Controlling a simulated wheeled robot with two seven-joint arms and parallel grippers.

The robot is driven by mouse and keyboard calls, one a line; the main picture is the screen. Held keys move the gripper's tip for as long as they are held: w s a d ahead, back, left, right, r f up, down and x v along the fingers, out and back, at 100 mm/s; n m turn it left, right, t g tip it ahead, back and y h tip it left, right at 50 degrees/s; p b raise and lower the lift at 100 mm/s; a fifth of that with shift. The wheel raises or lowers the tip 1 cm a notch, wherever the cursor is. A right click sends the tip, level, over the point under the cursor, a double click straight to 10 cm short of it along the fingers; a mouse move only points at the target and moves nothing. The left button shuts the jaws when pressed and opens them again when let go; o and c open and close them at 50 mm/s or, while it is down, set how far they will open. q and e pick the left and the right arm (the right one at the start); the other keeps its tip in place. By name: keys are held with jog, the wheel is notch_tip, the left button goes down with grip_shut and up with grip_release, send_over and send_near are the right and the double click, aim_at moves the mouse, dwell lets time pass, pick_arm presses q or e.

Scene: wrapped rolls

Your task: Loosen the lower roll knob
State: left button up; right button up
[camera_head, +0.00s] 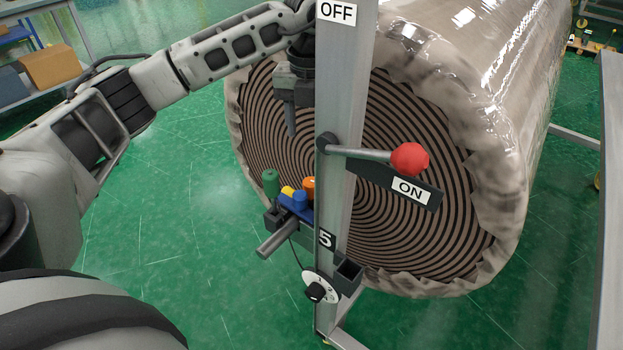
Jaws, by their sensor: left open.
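A black knob (315,292) sits on a white numbered dial low on the grey upright post (341,180), below a "5" label. A lever with a red ball handle (409,159) pivots on the post and points right, just above an "ON" plate (410,190). I cannot tell which of these is the lower roll knob. My left gripper (291,130) is open, pointing down just left of the post and well above the dial, in front of the roll's end. The post hides part of it. My right gripper is out of view.
A large wrapped roll (480,120) with a ringed end stands behind the post. A small bracket with green (271,183), blue and orange parts and a grey rod (277,240) juts out left of the post. Green floor (190,230) is open at left.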

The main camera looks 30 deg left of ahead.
aim_at(311, 181)
pick_arm(q)
notch_tip(311, 181, down, 14)
jog(key=shift+r+p, duration=0.1)
jog(key=shift+p, duration=0.3)
jog(key=c, duration=1)
